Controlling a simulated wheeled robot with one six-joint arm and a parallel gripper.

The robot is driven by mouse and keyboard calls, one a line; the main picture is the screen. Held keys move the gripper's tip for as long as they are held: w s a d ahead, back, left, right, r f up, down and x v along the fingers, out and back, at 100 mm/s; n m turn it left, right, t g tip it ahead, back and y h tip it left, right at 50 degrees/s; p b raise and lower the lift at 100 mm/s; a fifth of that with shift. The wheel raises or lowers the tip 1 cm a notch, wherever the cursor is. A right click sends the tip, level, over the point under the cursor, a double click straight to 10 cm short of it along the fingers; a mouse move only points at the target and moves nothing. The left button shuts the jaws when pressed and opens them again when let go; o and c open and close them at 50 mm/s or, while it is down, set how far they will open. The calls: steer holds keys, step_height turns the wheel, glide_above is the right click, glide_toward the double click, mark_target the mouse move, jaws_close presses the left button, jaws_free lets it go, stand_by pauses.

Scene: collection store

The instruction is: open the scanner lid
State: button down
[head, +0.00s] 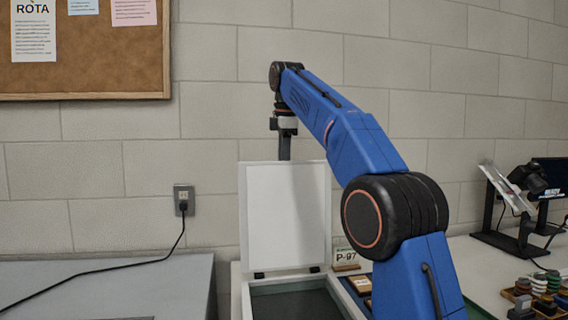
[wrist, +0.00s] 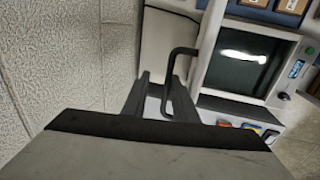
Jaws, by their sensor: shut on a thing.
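The scanner (head: 240,300) stands by the wall with its dark glass bed uncovered; the glass (wrist: 245,60) also shows in the wrist view. Its white lid (head: 285,215) stands about upright on two dark hinges at the back of the bed. My gripper (head: 284,152) is at the lid's top edge, pointing down. In the wrist view, a black bar handle (wrist: 182,50) rises at the jaws of my gripper (wrist: 160,98), which are shut on it. The exact contact is partly hidden by my gripper's body.
A grey cabinet (head: 110,285) stands at the left, with a cable running to a wall socket (head: 184,198). A P-97 sign (head: 346,257) is right of the lid. A monitor stand (head: 510,240) and trays of small items stand at the right. The block wall is close behind.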

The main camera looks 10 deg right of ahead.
steer(key=c, duration=1.9)
jaws_free()
steer(key=shift+w+f, duration=0.35)
steer(key=shift+w, duration=0.2)
steer(key=shift+s+r, duration=0.1)
steer(key=shift+s, duration=0.05)
